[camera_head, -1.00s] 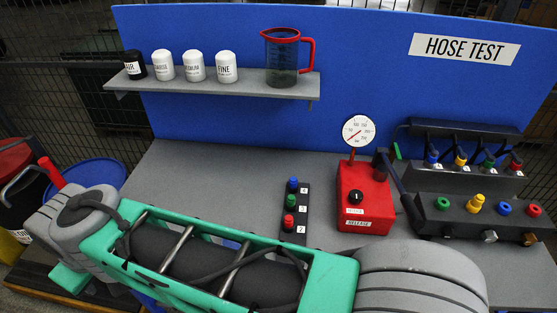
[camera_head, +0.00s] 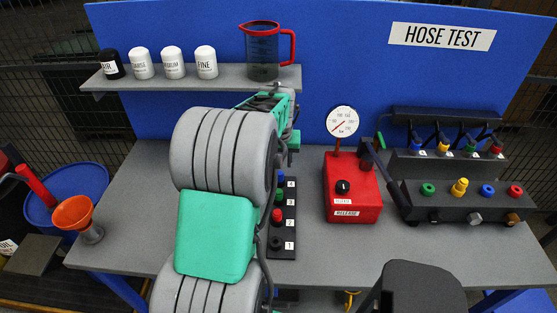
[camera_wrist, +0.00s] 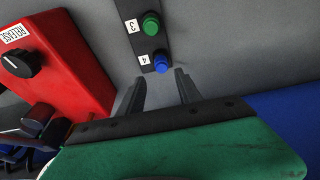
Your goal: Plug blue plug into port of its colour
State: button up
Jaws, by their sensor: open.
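The blue plug (camera_wrist: 161,63) stands in slot 4 of a black numbered strip (camera_head: 290,226), at the end nearest the back panel. It shows partly behind my arm in the head view (camera_head: 281,179). My gripper (camera_wrist: 161,83) is open and empty, its two dark fingers on either side of the blue plug's line, with the plug just past the fingertips. I cannot tell its height over the plug. The gripper's tips are hidden behind my arm in the head view. The blue-ringed port (camera_head: 487,190) is on the black port box (camera_head: 447,210) at the right.
A green plug (camera_wrist: 151,25) stands beside the blue one in slot 3, with a red plug (camera_head: 277,215) in slot 2. A red release box (camera_wrist: 55,60) with a gauge (camera_head: 342,121) stands right of the strip. A yellow plug (camera_head: 460,187) sits on the port box. A shelf (camera_head: 190,82) holds a jug.

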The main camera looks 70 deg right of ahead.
aim_at(280, 174)
jog(key=b+x, duration=0.5)
jog(key=x, duration=0.4)
jog(key=shift+w+f, duration=0.1)
jog(key=shift+f, duration=0.15)
jog(key=shift+c, duration=0.2)
grip_shut()
dwell(1.0)
